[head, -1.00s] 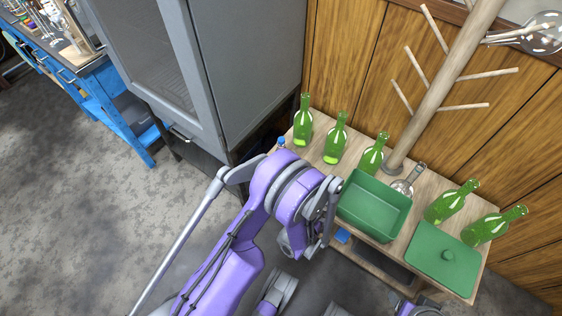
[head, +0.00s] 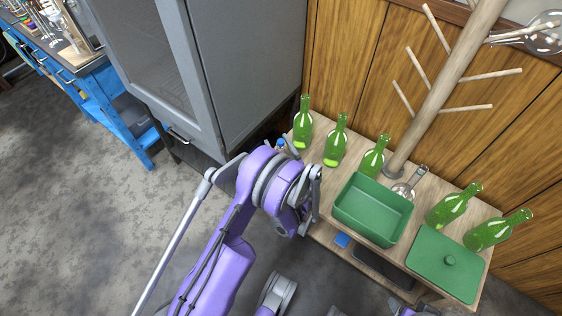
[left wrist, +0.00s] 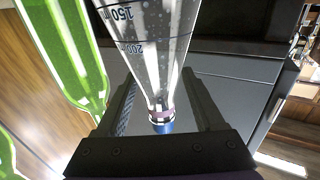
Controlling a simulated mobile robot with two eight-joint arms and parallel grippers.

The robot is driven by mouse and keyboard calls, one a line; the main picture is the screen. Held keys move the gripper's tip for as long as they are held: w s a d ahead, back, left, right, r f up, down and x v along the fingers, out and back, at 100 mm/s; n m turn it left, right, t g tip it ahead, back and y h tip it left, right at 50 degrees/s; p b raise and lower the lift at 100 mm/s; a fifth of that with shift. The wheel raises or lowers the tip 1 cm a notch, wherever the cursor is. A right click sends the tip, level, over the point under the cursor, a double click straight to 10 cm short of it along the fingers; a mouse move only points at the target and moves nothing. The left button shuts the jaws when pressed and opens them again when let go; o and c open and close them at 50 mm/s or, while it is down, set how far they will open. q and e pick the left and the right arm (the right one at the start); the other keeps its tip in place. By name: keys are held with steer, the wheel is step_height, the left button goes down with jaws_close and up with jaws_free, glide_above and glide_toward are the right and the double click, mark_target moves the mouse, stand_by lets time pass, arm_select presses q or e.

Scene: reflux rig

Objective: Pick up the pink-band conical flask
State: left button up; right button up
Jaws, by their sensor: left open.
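The pink-band conical flask (left wrist: 160,60) is clear glass with printed volume marks, a pink band at its neck and a blue stopper. It shows upside down in the left wrist view. In the head view only its blue top (head: 281,143) shows clearly, at the left end of the wooden table; my arm hides most of the rest. My left gripper (left wrist: 160,78) is open, with one finger on each side of the flask's neck. I cannot tell whether either finger touches the glass. It also shows in the head view (head: 284,148).
Several green bottles (head: 336,140) stand along the wooden table, one close to the flask. A green bin (head: 372,208), another glass flask (head: 405,190), a green lid (head: 446,262) and a pegged wooden stand (head: 440,95) are to the right. A grey cabinet (head: 240,70) stands behind left.

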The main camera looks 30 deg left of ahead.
arm_select(q)
steer(key=shift+w+a, duration=0.25)
steer(key=shift+a, duration=0.1)
steer(key=shift+r, duration=0.1)
steer(key=shift+c, duration=0.3)
jaws_close()
stand_by(0.9)
